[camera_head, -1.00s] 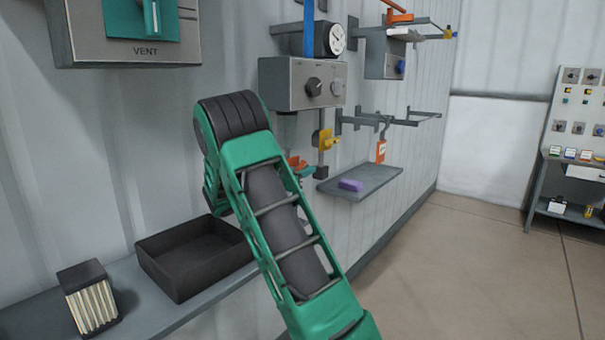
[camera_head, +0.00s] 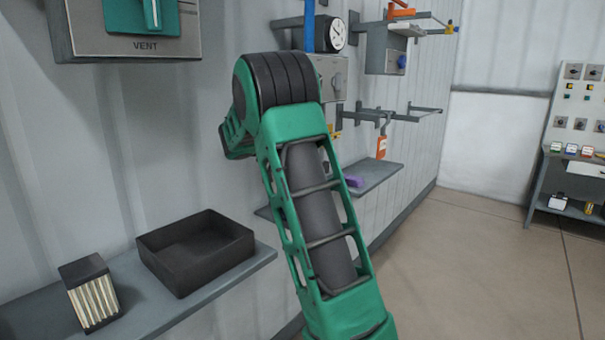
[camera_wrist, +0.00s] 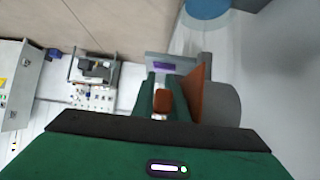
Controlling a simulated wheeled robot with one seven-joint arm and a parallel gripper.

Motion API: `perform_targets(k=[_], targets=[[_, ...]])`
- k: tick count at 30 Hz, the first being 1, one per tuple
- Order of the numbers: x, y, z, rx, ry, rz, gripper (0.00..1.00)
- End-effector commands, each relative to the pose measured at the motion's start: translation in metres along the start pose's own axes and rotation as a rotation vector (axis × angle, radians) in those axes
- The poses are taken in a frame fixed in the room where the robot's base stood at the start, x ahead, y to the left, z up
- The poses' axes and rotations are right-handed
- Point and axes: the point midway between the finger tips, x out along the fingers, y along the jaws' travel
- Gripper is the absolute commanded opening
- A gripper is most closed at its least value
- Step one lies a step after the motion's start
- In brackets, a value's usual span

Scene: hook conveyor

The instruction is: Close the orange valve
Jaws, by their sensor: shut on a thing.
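In the wrist view, my gripper (camera_wrist: 162,98) is shut on an orange piece that shows between its two green fingers. A larger orange plate of the orange valve (camera_wrist: 197,92) stands right beside the right finger, in front of a grey round body (camera_wrist: 221,103). The piece between the fingers looks like part of the same valve handle, but the join is hidden. In the head view, my green arm covers the gripper and the valve, so the handle's angle cannot be told there.
A grey wall shelf holds a purple block (camera_head: 354,181). An orange tag (camera_head: 381,147) hangs from a rack. A black tray (camera_head: 196,250) and a ribbed block (camera_head: 91,293) sit on the near shelf. A vent box (camera_head: 126,40) is at upper left.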

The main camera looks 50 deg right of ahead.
Motion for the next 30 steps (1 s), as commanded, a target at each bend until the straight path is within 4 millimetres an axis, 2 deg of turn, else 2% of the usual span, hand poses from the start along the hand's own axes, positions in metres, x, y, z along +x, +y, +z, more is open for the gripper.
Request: perform_targets(k=[9,21,22,23,30], targets=[[-0.0025,-0.0051,0.0002,0.002,-0.075,-0.013,0.00],[-0.0030,-0.0058,0.0009,0.002,-0.081,-0.014,0.00],[-0.0030,-0.0059,0.0009,0.002,-0.081,-0.014,0.17],[-0.0030,-0.0059,0.0007,0.002,-0.081,-0.014,0.20],[-0.0025,-0.0036,0.0022,0.001,-0.084,-0.009,0.20]])
